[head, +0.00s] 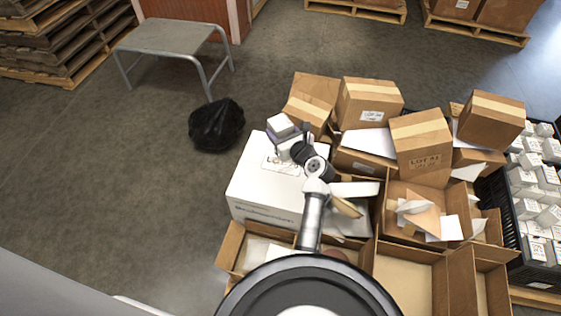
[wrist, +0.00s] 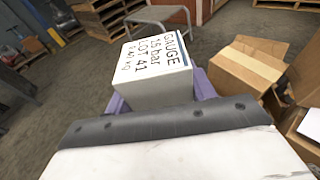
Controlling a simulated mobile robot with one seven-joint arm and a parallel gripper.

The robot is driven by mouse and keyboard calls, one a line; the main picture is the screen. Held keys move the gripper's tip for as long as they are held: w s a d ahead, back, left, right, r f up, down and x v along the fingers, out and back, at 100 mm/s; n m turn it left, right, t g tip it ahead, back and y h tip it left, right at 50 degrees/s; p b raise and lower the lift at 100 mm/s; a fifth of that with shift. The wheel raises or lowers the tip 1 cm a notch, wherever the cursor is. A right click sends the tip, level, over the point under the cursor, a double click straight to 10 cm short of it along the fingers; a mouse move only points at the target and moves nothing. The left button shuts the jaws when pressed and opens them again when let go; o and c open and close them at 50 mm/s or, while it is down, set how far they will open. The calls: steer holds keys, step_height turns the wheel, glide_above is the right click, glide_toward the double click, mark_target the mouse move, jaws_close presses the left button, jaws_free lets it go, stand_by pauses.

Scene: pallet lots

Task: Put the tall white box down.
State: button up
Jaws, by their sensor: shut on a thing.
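The tall white box (wrist: 155,68) has printed text that reads GAUGE, 15 bar and LOT 41. My gripper (head: 287,139) is shut on it, with a purple finger on either side in the wrist view. In the head view the small white box (head: 280,124) shows at the end of my arm, in front of the far edge of a large white carton (head: 262,195) marked LOT. I cannot tell whether the box touches the carton or hangs above it. Its lower part is hidden by my gripper.
Brown cartons (head: 420,145), several of them, are heaped to the right, with open cartons (head: 408,275) nearer me. A black crate (head: 510,215) of small white boxes stands at far right. A black bag (head: 216,124) and a grey step stool (head: 165,38) stand left, with clear floor around them.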

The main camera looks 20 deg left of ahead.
step_height(320, 180, down, 15)
steer(key=b, duration=0.2)
steer(key=shift+r+b, duration=0.15)
steer(key=shift+b, duration=0.2)
steer(key=shift+f, duration=0.35)
steer(key=o, duration=1.3)
steer(key=shift+c, duration=0.2)
steer(key=shift+r, duration=0.25)
steer(key=v, duration=1.2)
steer(key=shift+r, duration=0.1)
